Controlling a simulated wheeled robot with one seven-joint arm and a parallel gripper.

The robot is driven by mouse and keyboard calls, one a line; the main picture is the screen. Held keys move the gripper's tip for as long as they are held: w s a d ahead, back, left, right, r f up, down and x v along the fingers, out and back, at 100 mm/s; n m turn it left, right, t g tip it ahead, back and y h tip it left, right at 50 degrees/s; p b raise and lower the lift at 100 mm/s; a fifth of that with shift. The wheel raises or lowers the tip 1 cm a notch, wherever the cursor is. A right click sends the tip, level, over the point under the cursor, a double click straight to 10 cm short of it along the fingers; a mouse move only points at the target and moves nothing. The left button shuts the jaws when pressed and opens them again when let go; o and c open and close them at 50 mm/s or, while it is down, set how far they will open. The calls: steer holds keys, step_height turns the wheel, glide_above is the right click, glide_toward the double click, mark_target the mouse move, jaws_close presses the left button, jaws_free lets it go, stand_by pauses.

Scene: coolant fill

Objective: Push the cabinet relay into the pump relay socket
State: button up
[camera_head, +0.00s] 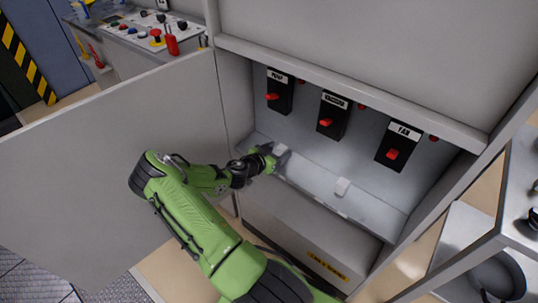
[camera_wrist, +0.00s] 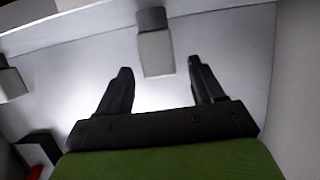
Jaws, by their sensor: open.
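My gripper (camera_head: 276,153) reaches into the open cabinet, at the left part of its sloped ledge. In the wrist view its two dark fingers (camera_wrist: 158,80) are spread apart with nothing clamped. A pale grey block (camera_wrist: 156,53), possibly a relay, lies between and beyond the fingertips, with clear gaps to both sides. In the head view a pale block (camera_head: 281,149) shows at my gripper, partly hidden by it. A second pale block (camera_head: 342,187) sits on the ledge to the right. I cannot tell which is the cabinet relay, and no socket is clearly identifiable.
Black switch boxes with red handles, labelled PUMP (camera_head: 279,91), VACUUM (camera_head: 333,117) and FAN (camera_head: 398,147), line the back wall. The open cabinet door (camera_head: 110,165) stands left. A shelf rack (camera_head: 520,190) stands right. The ledge (camera_head: 315,177) is clear between the blocks.

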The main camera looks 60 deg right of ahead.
steer(key=p+v, duration=0.2)
steer(key=v, duration=1.3)
steer(key=shift+p, duration=0.3)
steer(key=shift+f, duration=0.1)
